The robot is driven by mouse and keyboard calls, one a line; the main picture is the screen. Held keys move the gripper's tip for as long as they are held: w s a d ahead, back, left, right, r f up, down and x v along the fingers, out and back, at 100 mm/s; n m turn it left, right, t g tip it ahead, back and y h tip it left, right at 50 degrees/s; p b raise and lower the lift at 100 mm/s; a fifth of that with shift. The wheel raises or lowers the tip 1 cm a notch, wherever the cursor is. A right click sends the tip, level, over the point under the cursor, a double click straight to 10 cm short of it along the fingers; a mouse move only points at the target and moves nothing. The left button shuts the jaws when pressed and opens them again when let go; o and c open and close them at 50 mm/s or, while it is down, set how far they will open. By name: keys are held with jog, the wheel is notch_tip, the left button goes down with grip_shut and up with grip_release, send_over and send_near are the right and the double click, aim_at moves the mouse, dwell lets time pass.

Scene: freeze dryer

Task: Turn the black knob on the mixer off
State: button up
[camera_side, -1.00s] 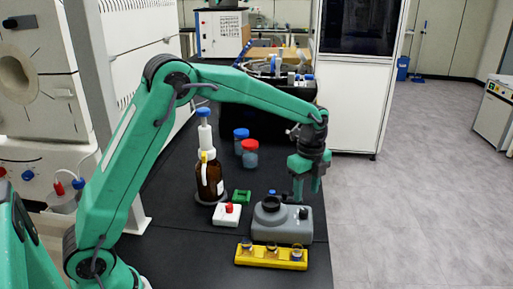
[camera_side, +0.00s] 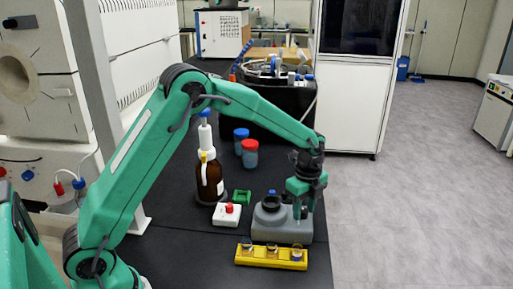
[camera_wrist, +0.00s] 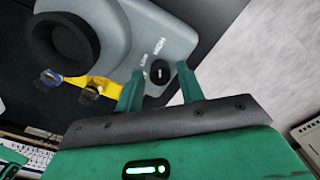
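The grey mixer (camera_side: 283,232) stands on the black bench with its dark round cup on top; the cup (camera_wrist: 62,42) shows at upper left in the wrist view. The black knob (camera_wrist: 160,73) is on the mixer's edge, near small printed labels, one reading HIGH. My gripper (camera_wrist: 160,70) is open, its two green fingers on either side of the knob with small gaps visible. In the side view my gripper (camera_side: 304,207) points down at the mixer's right end, where the fingers mostly hide the knob. I cannot tell whether the fingers touch it.
A yellow rack (camera_side: 271,263) with small vials lies in front of the mixer. A white box with a red button (camera_side: 227,214), a green piece (camera_side: 241,196) and a brown bottle (camera_side: 209,180) stand to the left. The bench ends just right of the mixer.

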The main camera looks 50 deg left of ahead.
grip_shut()
jog(key=shift+n, duration=0.5)
jog(key=n, duration=0.9)
jog(key=shift+n, duration=0.4)
jog(key=n, duration=0.6)
jog(key=shift+r, duration=0.1)
jog(key=n, duration=0.7)
